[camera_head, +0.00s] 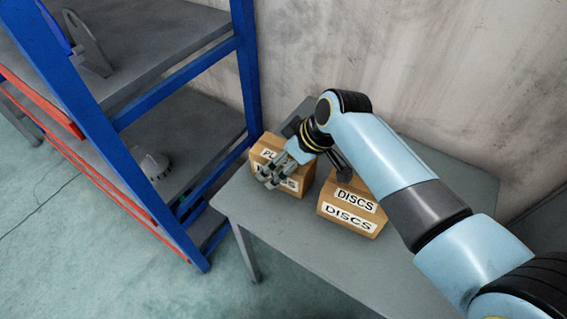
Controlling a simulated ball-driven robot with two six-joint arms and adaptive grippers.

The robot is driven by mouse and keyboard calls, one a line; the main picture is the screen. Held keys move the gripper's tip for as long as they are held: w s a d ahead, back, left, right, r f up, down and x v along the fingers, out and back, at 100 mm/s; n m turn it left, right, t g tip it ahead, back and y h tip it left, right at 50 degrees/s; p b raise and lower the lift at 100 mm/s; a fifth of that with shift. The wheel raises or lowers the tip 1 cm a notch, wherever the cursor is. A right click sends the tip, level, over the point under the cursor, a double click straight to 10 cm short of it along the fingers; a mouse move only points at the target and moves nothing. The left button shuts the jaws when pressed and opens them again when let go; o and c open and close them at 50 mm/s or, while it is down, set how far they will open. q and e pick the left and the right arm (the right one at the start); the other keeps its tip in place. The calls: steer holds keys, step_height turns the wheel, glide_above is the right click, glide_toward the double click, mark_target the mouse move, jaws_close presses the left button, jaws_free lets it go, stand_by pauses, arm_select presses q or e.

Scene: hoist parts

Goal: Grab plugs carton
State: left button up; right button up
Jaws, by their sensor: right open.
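The plugs carton (263,152) is a small brown box with white labels, standing on the left part of the grey table. Its lettering is partly covered by my right gripper (270,178). The right gripper is open, with its fingers over the front and top of the plugs carton in this view. I cannot tell whether the fingers touch it. My left gripper is not in view.
A second brown carton labelled DISCS (352,207) stands just right of the plugs carton on the grey table (290,238). A blue and orange shelf rack (185,215) with grey parts stands at the left. A wall closes the back. The table's front is clear.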

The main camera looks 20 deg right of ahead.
steer(key=shift+f, duration=0.2)
stand_by(0.3)
steer(key=c, duration=1.6)
